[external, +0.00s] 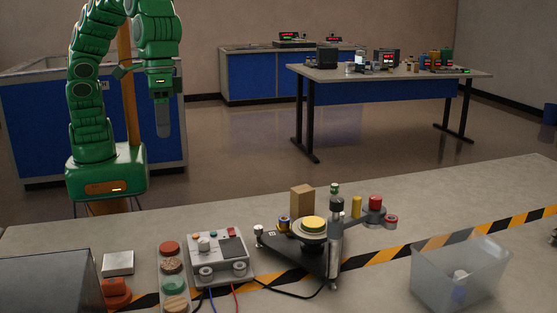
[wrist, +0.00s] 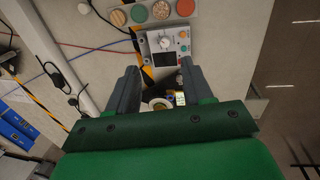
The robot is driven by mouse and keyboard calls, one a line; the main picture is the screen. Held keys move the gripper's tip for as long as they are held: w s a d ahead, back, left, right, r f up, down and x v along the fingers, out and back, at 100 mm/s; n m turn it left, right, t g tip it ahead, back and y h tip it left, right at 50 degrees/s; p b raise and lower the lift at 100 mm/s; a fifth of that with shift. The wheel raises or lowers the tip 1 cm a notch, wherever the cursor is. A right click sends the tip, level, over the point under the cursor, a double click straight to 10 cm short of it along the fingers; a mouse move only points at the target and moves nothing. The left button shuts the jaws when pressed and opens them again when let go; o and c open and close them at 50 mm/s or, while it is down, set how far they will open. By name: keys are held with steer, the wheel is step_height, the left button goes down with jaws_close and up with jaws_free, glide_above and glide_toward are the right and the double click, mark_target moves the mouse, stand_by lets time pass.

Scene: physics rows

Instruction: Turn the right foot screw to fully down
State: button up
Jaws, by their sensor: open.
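A dark three-armed stand (external: 300,253) with a round plate and yellow disc (external: 313,224) sits on the bench in the external view. My gripper (external: 163,134) hangs high, behind and left of the stand, touching nothing. In the wrist view my gripper (wrist: 159,67) is open, and a small part of the stand (wrist: 158,103) shows between its fingers, mostly hidden.
A grey control box (external: 219,258) with wires stands left of the stand, beside a strip of coloured discs (external: 172,267). A tan block (external: 302,200) and a yellow cylinder (external: 356,207) stand close behind it. A clear bin (external: 425,278) is at the right.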

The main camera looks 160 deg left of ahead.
steer(key=w+a+f+n, duration=0.4)
steer(key=a+f+n, duration=0.2)
steer(key=a+f, duration=0.5)
steer(key=n+g, duration=0.1)
steer(key=n, duration=0.3)
glide_above(258, 227)
steer(key=f, duration=0.5)
steer(key=d+f, duration=0.1)
steer(key=f, duration=0.2)
steer(key=shift+w+f, duration=0.35)
steer(key=shift+s+a+f+n+g, duration=0.2)
steer(key=shift+a+f+n+g, duration=0.15)
steer(key=shift+a+n, duration=0.15)
steer(key=shift+f, duration=3.95)
jaws_close()
steer(key=shift+m, duration=0.3)
